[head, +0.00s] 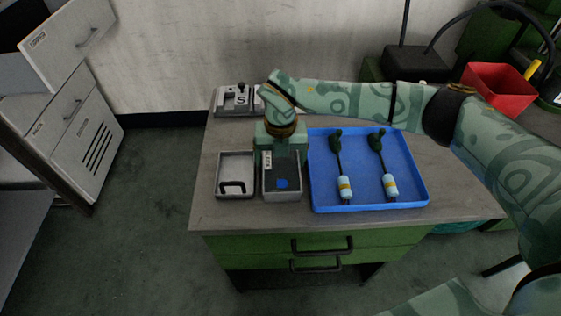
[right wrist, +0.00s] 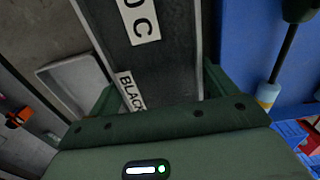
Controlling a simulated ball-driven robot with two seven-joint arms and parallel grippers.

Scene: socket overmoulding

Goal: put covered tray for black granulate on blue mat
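A grey tray (head: 298,192) with a dark inside and a blue spot stands on the table, left of the blue mat. A white label shows near its back end, and in the right wrist view a label reading "BLACK" (right wrist: 131,91) shows. My right gripper (head: 281,150) is over the tray's back end, its fingers apart on either side of the tray; whether they press on it cannot be told. The blue mat (head: 362,189) has a raised rim and holds two tools with light blue handles. My left gripper is not in view.
A shallow grey tray or lid (head: 235,168) with a black handle lies left of the dark tray. A grey block with an S (head: 232,99) stands at the back. A red bin (head: 497,88) is at the far right. The tools leave bare strips on the mat.

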